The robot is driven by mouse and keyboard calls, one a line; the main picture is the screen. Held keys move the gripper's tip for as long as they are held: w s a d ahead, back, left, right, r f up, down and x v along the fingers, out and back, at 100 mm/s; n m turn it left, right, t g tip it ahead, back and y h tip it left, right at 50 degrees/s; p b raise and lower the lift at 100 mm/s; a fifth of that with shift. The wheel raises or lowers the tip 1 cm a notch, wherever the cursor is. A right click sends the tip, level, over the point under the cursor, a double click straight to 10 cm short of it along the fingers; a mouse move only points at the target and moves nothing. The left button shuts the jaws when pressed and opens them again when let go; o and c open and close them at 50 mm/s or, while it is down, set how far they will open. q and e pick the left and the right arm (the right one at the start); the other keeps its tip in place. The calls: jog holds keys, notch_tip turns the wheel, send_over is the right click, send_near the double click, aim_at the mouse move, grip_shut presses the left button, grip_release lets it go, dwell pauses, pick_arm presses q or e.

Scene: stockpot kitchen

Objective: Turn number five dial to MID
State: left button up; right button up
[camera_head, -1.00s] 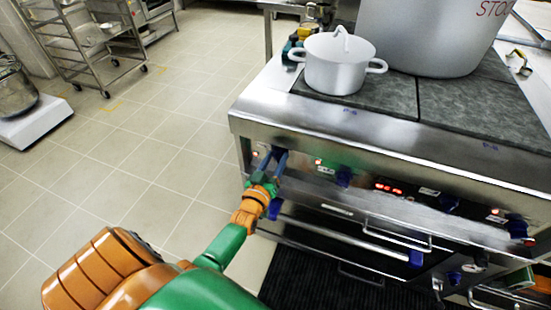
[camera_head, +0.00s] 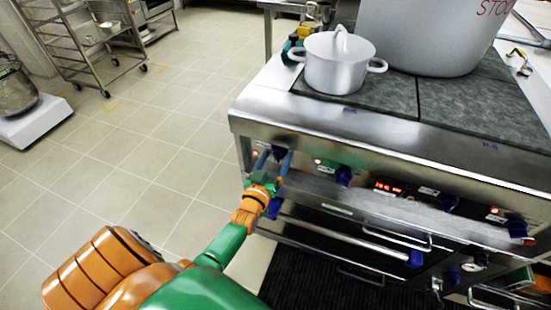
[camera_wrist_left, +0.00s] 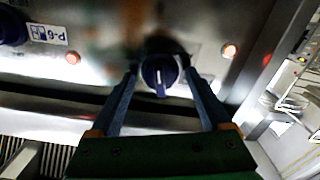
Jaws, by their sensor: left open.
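My left gripper (camera_head: 272,160) is at the left end of the stove's front panel, with its fingers apart. In the left wrist view, a dark blue dial (camera_wrist_left: 160,72) sits between the open fingers of the left gripper (camera_wrist_left: 158,90); I see a gap at each side. A white pointer line on the dial runs roughly up and down in that view. In the head view this dial (camera_head: 279,153) is partly hidden by the fingers. No number for it is readable.
More blue knobs stand along the panel, such as one (camera_head: 343,175) to the right, near a red display (camera_head: 388,187). A lidded white pot (camera_head: 335,68) and a large stockpot (camera_head: 425,35) stand on the stove top. Oven handles (camera_head: 395,238) stick out below.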

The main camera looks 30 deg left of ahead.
pick_arm(q)
jog(key=p+v, duration=0.1)
jog(key=v, duration=0.6)
jog(key=shift+s+f, duration=0.1)
jog(key=s+d+f+m+g+h+p, duration=0.25)
jog(key=s+d+f+g, duration=0.2)
jog(key=s+f, duration=0.4)
jog(key=s+d+f+m+g+h+p, duration=0.2)
jog(key=s+d+f+m+g+p, duration=0.15)
jog(key=s+f+g, duration=0.45)
jog(key=s+f+m+g+p, duration=0.2)
jog(key=s+f+g, duration=0.2)
jog(key=s, duration=1.2)
jog(key=shift+d+f, duration=0.4)
jog(key=shift+f, duration=0.3)
